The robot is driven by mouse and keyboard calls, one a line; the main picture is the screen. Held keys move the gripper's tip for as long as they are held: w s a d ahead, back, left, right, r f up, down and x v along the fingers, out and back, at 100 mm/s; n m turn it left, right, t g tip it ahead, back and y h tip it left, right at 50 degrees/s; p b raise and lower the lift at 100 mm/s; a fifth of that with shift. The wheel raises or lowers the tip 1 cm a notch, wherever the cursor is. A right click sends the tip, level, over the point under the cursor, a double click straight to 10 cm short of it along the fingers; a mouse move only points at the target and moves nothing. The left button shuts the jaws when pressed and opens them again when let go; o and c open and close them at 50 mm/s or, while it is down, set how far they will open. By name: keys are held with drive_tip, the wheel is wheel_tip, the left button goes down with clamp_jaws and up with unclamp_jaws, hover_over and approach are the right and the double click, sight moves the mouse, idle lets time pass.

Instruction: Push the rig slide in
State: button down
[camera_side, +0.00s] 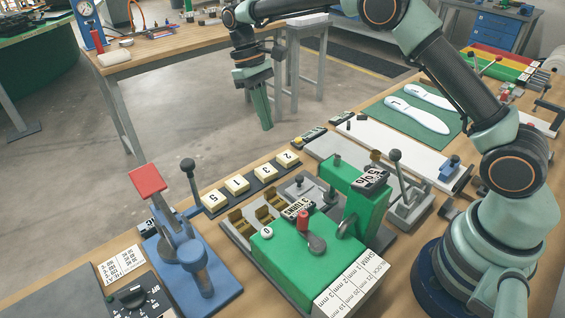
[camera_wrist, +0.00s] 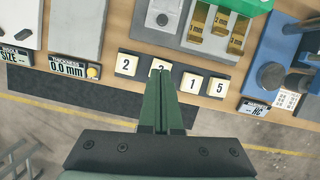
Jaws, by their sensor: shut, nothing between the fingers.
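The green rig (camera_side: 290,262) stands on the bench in the middle of the side view, with a red knob and a printed shim label. On its far side is a grey plate with a small dark knob (camera_side: 299,180), which looks like the slide; I cannot tell how far in it sits. In the wrist view the grey knobbed plate (camera_wrist: 169,30) is at the top centre. My gripper (camera_side: 267,128) is shut and empty, pointing down, raised at the far side of the bench. In the wrist view its fingertips (camera_wrist: 162,73) overlap the number tiles and touch nothing that I can see.
A row of numbered tiles (camera_side: 238,184) lies along the bench's far edge. A blue lever press (camera_side: 195,262) with a red pad stands at left. Brass shims (camera_side: 268,213) sit beside the rig. White insoles (camera_side: 418,115) lie on a green mat at right. Open floor lies beyond the bench.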

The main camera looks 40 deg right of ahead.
sight(311, 195)
drive_tip(key=x, duration=0.9)
drive_tip(key=shift+f, duration=0.1)
drive_tip(key=shift+s+f, duration=0.2)
drive_tip(key=shift+s, duration=0.15)
drive_tip(key=shift+s+d+f, duration=0.15)
drive_tip(key=shift+s, duration=0.7)
drive_tip(key=shift+s+d+f, duration=0.15)
drive_tip(key=shift+s, duration=0.65)
drive_tip(key=shift+s, duration=0.15)
drive_tip(key=shift+s, duration=2.5)
